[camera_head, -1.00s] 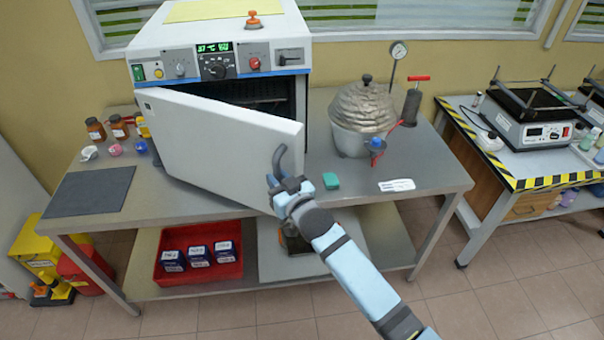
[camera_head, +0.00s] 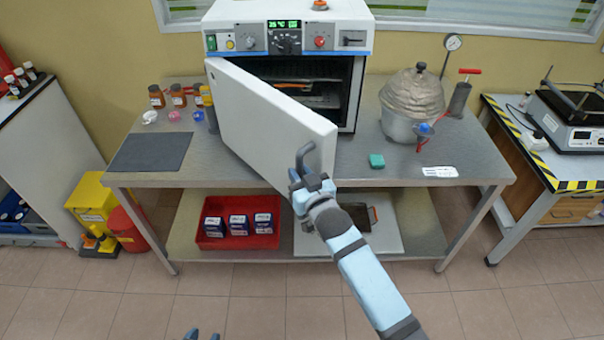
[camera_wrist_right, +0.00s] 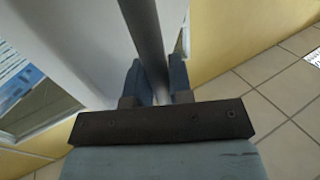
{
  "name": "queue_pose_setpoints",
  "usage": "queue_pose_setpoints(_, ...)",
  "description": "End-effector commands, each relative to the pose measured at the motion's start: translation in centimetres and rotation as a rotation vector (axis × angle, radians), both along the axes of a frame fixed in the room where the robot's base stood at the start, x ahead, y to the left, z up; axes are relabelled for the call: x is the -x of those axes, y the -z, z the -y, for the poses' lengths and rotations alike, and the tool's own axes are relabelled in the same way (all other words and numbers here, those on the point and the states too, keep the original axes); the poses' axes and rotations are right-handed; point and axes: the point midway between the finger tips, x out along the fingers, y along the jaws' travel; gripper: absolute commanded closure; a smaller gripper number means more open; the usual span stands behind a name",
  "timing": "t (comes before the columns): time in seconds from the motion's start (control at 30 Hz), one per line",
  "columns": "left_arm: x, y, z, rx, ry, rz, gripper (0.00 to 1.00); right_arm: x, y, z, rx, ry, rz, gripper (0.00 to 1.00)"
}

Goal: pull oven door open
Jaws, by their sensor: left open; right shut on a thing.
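The white oven (camera_head: 289,20) stands on the steel table with its door (camera_head: 265,120) swung partly open toward me, hinged at the left. The dark interior and a rack (camera_head: 322,96) show behind the door. The grey curved door handle (camera_head: 304,158) is at the door's right edge. My right gripper (camera_head: 309,180) is shut on the handle; in the right wrist view the grey handle bar (camera_wrist_right: 147,45) runs between the two fingers (camera_wrist_right: 155,85). My left gripper (camera_head: 200,335) is open at the bottom edge, low and far from the oven, with only its tips showing.
A metal pot with a grey cover (camera_head: 413,95) stands right of the oven, near a green block (camera_head: 376,161). Brown bottles (camera_head: 178,96) and a dark mat (camera_head: 150,153) lie left. A red tray (camera_head: 238,240) sits on the lower shelf. Floor in front is clear.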

Motion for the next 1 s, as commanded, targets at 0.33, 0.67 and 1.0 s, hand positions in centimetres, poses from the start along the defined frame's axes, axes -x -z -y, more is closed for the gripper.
queue_pose_setpoints(0.33, 0.0, 0.0, 0.0, 0.000, 0.000, 0.000, 0.57, 0.0, -0.1, -0.1, -0.001, -0.001, 0.003, 1.00)
queue_pose_setpoints(0.67, 0.0, 0.0, 0.0, 0.000, 0.000, 0.000, 0.57, 0.0, -0.1, -0.1, -0.001, -0.001, 0.002, 0.56)
queue_pose_setpoints(1.0, 0.0, 0.3, 0.1, 0.001, 0.000, -0.001, 0.57, 1.3, 0.2, 0.5, 0.001, 0.000, -0.001, 0.56)
